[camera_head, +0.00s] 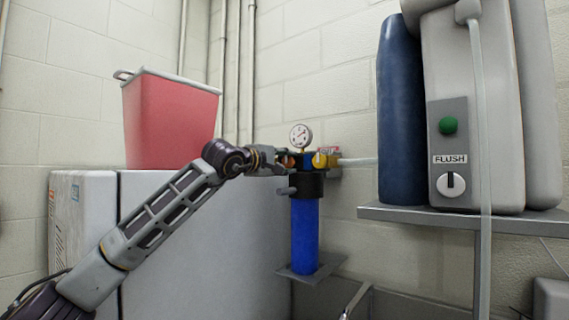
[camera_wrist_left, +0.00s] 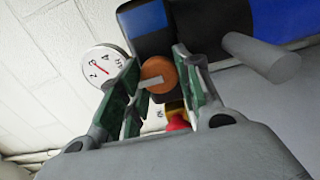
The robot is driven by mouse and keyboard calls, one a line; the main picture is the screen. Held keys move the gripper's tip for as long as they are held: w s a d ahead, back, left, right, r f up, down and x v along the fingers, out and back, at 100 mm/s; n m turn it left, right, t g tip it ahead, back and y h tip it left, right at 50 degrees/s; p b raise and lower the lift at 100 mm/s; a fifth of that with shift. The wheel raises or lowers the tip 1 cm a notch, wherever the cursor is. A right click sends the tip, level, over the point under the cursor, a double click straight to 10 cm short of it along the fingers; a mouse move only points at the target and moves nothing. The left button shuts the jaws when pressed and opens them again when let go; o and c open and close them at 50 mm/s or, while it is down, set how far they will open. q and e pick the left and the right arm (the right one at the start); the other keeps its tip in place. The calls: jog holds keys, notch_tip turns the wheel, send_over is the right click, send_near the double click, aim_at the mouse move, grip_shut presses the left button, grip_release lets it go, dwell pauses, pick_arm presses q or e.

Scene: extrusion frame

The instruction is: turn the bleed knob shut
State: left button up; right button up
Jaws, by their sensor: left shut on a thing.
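In the head view my left gripper (camera_head: 278,160) reaches the left side of the filter head (camera_head: 308,160), and the knob is mostly hidden by the fingers. The gripper is shut on the knob. The blue filter housing (camera_head: 305,235) hangs upright below. A dial gauge (camera_head: 301,136) stands above the head. My right gripper is not in view.
A yellow part (camera_head: 320,160) sits right of the filter head. A grey stub (camera_wrist_left: 262,58) juts out close to the fingers. A red bin (camera_head: 170,125) stands on the white cabinet (camera_head: 200,240). A grey shelf (camera_head: 460,219) holds a tank and the FLUSH unit (camera_head: 475,120).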

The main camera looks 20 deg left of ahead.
pick_arm(q)
jog(key=shift+f, duration=0.1)
jog(key=o, duration=1)
jog(key=shift+o, duration=0.2)
jog(key=shift+s, duration=0.1)
jog(key=v, duration=1.1)
jog(key=shift+s, duration=0.4)
jog(key=shift+a, duration=0.1)
